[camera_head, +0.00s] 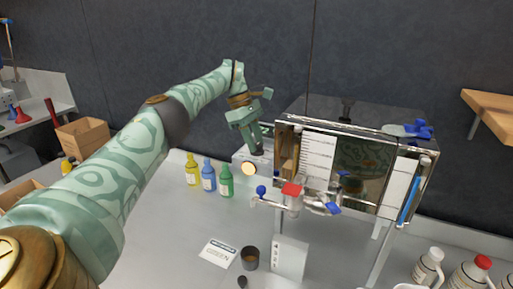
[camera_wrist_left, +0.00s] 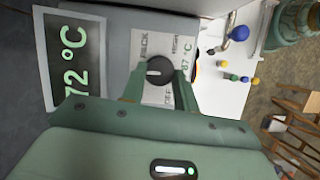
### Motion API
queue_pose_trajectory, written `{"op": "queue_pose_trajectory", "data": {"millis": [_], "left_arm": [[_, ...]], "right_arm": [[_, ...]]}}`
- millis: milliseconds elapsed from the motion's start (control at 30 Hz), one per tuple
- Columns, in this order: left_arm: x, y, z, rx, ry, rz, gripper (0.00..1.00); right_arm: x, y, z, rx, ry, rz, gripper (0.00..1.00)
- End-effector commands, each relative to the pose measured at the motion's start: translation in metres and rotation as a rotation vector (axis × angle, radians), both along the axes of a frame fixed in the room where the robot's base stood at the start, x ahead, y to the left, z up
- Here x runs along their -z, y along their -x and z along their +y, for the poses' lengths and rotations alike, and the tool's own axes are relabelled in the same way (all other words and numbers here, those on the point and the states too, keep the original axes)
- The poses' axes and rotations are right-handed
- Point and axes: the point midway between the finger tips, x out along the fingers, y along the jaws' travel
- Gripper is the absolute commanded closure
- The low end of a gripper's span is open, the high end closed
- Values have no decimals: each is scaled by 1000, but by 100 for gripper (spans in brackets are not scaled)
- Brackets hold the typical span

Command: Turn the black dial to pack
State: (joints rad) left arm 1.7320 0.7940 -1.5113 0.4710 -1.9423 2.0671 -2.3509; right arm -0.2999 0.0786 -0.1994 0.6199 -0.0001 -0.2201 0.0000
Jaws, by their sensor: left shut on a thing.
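The black dial (camera_wrist_left: 159,70) sits on a pale labelled panel (camera_wrist_left: 150,40) in the left wrist view. The fingers of my left gripper (camera_wrist_left: 159,80) are on both sides of it, shut on it. The panel's print is rotated and partly covered; I cannot read a "pack" mark or tell where the dial points. In the head view my left gripper (camera_head: 258,148) reaches down to a light box (camera_head: 240,156) left of the steel evaporator (camera_head: 350,133). The dial is hidden there. My right gripper is not in view.
A display (camera_wrist_left: 76,62) reads 72 °C beside the panel. Yellow (camera_head: 192,172), blue (camera_head: 208,176) and green (camera_head: 226,182) bottles stand left of the box. A round yellow light (camera_head: 249,169) shows on the box front. A card (camera_head: 218,252) and dark cup (camera_head: 250,258) lie nearer.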

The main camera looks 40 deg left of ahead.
Motion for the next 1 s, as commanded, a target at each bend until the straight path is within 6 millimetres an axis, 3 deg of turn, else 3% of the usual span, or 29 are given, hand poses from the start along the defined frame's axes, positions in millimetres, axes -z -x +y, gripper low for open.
{"op": "queue_pose_trajectory", "data": {"millis": [567, 600, 633, 1000], "left_arm": [[-1, 0, 1, 31, -4, -3, 93], [-1, 0, 1, 31, -4, -3, 59], [-1, 0, 1, 31, -4, -3, 50], [-5, -1, 0, 32, -2, -2, 48]], "right_arm": [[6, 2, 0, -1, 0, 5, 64], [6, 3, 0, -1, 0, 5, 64], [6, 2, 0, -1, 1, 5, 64], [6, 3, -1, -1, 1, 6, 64]]}}
